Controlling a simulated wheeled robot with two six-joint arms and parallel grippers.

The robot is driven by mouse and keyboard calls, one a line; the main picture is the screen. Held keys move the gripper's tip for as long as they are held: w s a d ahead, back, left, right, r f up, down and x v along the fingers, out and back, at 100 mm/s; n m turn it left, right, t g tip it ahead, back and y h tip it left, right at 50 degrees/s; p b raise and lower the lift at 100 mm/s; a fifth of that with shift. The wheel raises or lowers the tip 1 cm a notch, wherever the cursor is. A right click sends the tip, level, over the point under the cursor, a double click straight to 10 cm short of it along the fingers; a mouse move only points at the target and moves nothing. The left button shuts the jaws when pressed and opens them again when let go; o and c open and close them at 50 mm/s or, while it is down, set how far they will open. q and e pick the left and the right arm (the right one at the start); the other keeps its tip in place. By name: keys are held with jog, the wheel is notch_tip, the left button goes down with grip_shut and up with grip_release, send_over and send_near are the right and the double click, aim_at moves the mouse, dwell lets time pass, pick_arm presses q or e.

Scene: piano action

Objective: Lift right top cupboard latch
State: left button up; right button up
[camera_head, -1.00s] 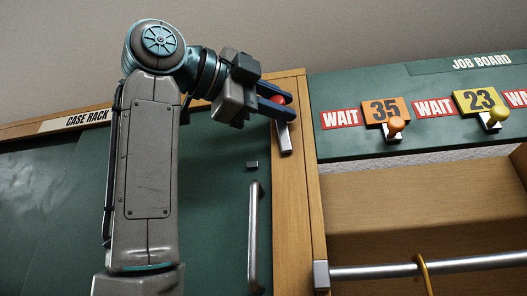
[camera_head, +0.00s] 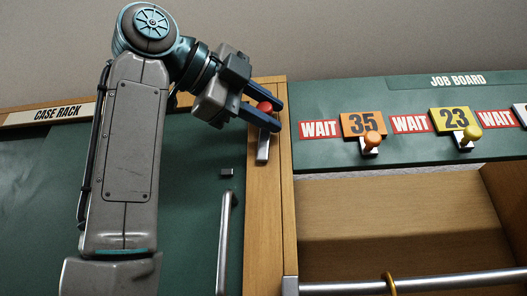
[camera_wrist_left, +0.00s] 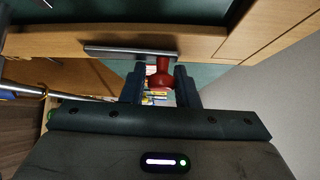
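The latch is a red knob (camera_head: 265,106) with a silver metal bar (camera_head: 263,149) hanging below it on the wooden post at the cupboard's upper right. My left gripper (camera_head: 279,116) reaches in from the left, its two blue fingers above and below the knob. In the left wrist view the red knob (camera_wrist_left: 161,76) sits between the open fingers (camera_wrist_left: 159,88), near the right finger, with a visible gap to the left one. The silver bar (camera_wrist_left: 120,52) extends left from it there. I cannot tell whether a finger touches the knob. My right gripper is not identifiable.
The green cupboard door (camera_head: 195,215) with a long metal handle (camera_head: 226,240) is below left. The job board (camera_head: 400,95), with coloured number tags and knobs, is right of the post. A metal rail (camera_head: 430,283) with a yellow ring (camera_head: 390,285) crosses the open bay below.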

pick_arm(q)
jog(key=shift+o, duration=1.2)
jog(key=shift+d, duration=0.2)
pick_arm(e)
jog(key=shift+d, duration=0.3)
jog(key=shift+d, duration=0.1)
pick_arm(q)
jog(key=shift+s+a, duration=0.2)
jog(key=b+v, duration=0.4)
jog(key=v, duration=0.6)
jog(key=shift+b, duration=0.3)
pick_arm(e)
jog(key=f, duration=0.4)
jog(key=shift+a+f, duration=0.35)
jog(key=shift+a, duration=0.05)
pick_arm(q)
jog(key=shift+r, duration=0.1)
pick_arm(e)
jog(key=shift+d, duration=0.1)
pick_arm(q)
jog(key=shift+s+a, duration=0.1)
jog(key=shift+s, duration=0.05)
pick_arm(e)
jog(key=shift+d, duration=0.2)
